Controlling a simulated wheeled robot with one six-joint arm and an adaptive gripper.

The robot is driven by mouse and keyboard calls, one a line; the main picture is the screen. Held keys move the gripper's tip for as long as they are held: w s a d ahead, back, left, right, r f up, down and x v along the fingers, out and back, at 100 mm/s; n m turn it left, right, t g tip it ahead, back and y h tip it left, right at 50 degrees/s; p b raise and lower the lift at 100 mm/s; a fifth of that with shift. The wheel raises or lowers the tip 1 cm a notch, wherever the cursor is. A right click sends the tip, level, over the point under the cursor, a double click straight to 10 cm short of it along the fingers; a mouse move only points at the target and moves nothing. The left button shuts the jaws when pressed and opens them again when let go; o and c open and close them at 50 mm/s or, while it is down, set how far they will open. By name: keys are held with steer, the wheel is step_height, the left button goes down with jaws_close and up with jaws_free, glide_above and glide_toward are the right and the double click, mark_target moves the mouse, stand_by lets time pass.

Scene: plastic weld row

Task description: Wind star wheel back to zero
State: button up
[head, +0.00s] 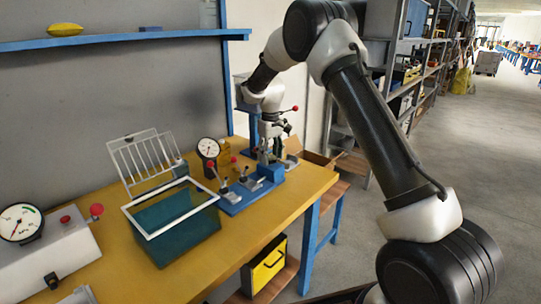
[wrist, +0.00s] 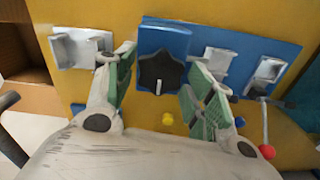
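The star wheel (wrist: 160,72) is a black lobed knob with a white mark pointing toward the bottom of the wrist view. It sits on a blue block of the blue fixture plate (wrist: 235,43). My gripper (wrist: 164,84) is open, with its green-padded fingers on the left and right of the wheel. I see gaps between the pads and the wheel; the pads seem not to touch it. In the head view my gripper (head: 270,143) is over the right end of the blue fixture (head: 236,204), and the wheel cannot be made out there.
Silver clamps stand on the fixture, with a red-knobbed lever (wrist: 266,137) at right in the wrist view. A cardboard box (head: 318,159) is at right.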

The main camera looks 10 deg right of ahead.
mark_target(273, 160)
steer(key=shift+o, duration=0.6)
step_height(273, 160, up, 12)
stand_by(0.4)
steer(key=s+d+r+m+t, duration=0.1)
steer(key=s+d+r, duration=0.2)
steer(key=s, duration=1.1)
steer(key=s+d+r+m+t, duration=0.2)
steer(key=s+d, duration=0.5)
steer(key=s, duration=0.8)
steer(key=s+d+r+m+t, duration=0.1)
steer(key=s+d, duration=0.4)
steer(key=s, duration=1)
steer(key=shift+s+d+r+m, duration=0.2)
steer(key=shift+r+m, duration=0.5)
steer(key=shift+r, duration=0.6)
